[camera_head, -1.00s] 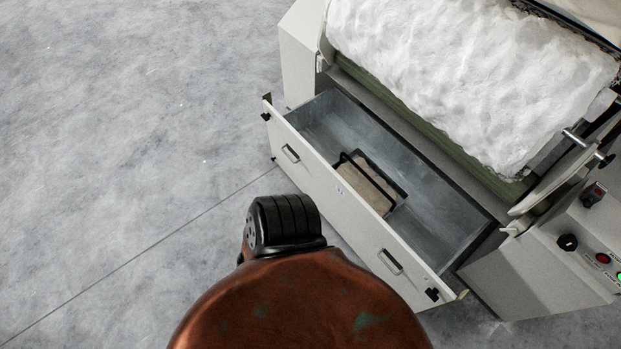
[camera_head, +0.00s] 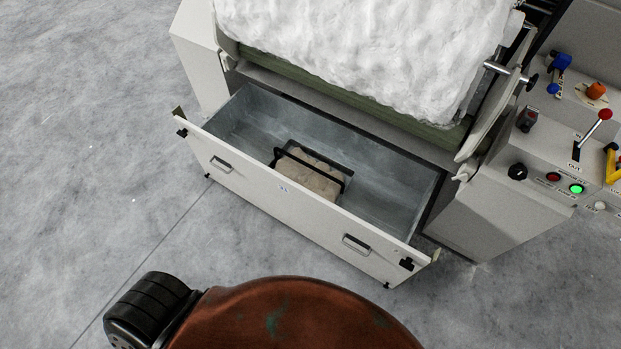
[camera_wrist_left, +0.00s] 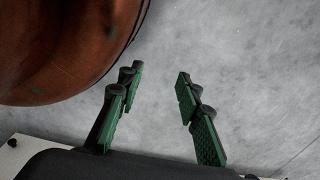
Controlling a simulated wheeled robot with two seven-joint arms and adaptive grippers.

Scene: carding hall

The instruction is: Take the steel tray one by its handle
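In the head view, an open drawer (camera_head: 262,196) of the white machine holds a small tray with a black handle (camera_head: 309,163) and beige, fluffy-looking contents (camera_head: 306,181). The tray sits near the middle of the drawer floor, by the front panel, which hides part of it. My left gripper (camera_wrist_left: 157,88) shows only in the left wrist view. Its green-padded fingers are apart, with nothing but grey floor between them. The tray is not in the wrist view. My right gripper is in neither view.
A large white fibre roll (camera_head: 365,50) lies above the drawer. A control panel (camera_head: 560,165) with buttons and a red-knobbed lever stands at the right. The drawer front has two handles, one at the left (camera_head: 221,164), one at the right (camera_head: 357,245). The floor at left is clear.

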